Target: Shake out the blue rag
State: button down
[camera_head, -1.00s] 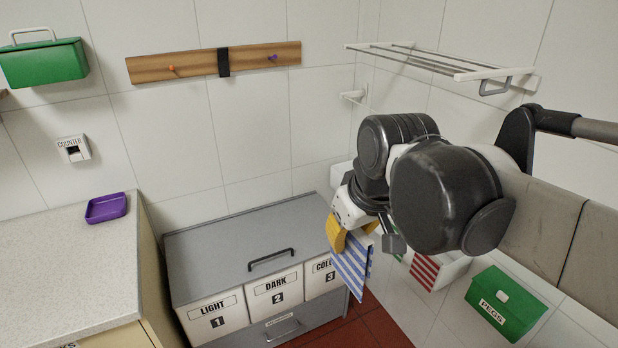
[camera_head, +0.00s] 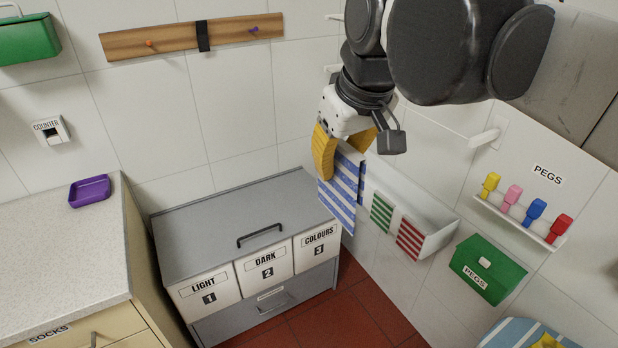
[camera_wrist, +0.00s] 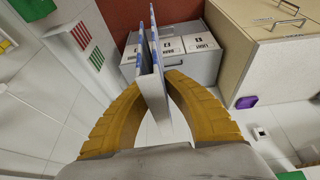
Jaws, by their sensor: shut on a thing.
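The blue rag (camera_head: 338,205), blue-and-white striped, hangs folded from my gripper (camera_head: 345,155). The gripper's yellow fingers are shut on the rag's upper part. The rag hangs in the air, in the head view overlapping the right end of the grey cabinet and the wall trough. In the wrist view the rag (camera_wrist: 153,65) shows edge-on between the two fingers of my gripper (camera_wrist: 155,80), as two thin layers.
A grey cabinet (camera_head: 225,215) with bins LIGHT, DARK and COLOURS stands below. A white wall trough (camera_head: 440,232) carries green- and red-striped cloths. Right are coloured pegs (camera_head: 535,210) and a green PEGS box (camera_head: 487,268). A purple tray (camera_head: 90,191) sits on the left counter.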

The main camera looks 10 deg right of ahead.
aim_at(331, 211)
notch_tip(331, 211, down, 10)
jog(key=shift+r, duration=0.1)
notch_tip(331, 211, up, 15)
notch_tip(331, 211, down, 15)
jog(key=shift+f, duration=0.2)
jog(key=shift+r, duration=0.1)
